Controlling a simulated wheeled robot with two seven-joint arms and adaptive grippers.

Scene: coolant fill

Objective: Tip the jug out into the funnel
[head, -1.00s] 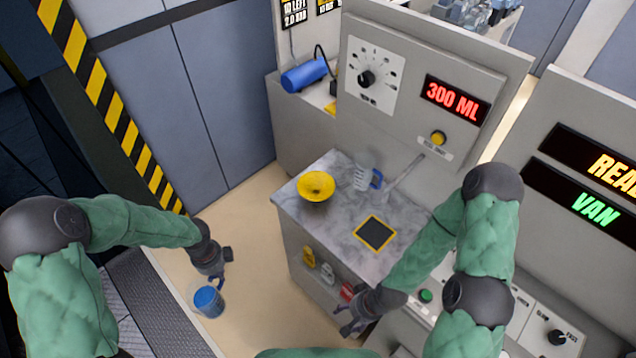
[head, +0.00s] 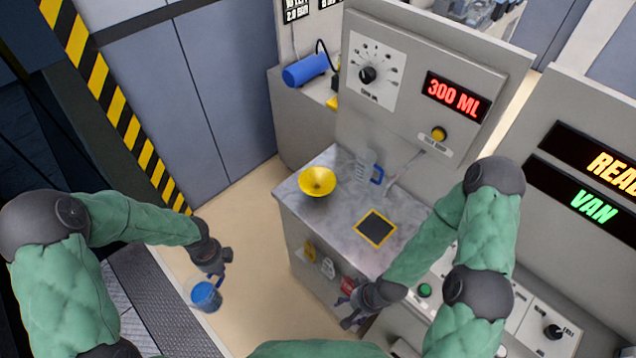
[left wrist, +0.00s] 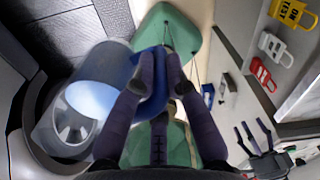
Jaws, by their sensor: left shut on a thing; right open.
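My left gripper (head: 216,274) is shut on the blue handle of a clear jug (head: 206,295) that holds blue liquid. The jug hangs over the floor, left of the counter, apart from the funnel. In the left wrist view the jug (left wrist: 85,105) shows beside the fingers (left wrist: 160,65), its handle between them. The yellow funnel (head: 317,181) stands on the left part of the marbled counter. My right gripper (head: 350,312) is open and empty near the counter's front side.
A black pad with a yellow border (head: 375,228) lies on the counter (head: 340,225). Coloured tags (head: 328,267) hang on its front. A blue cylinder (head: 305,70) lies behind.

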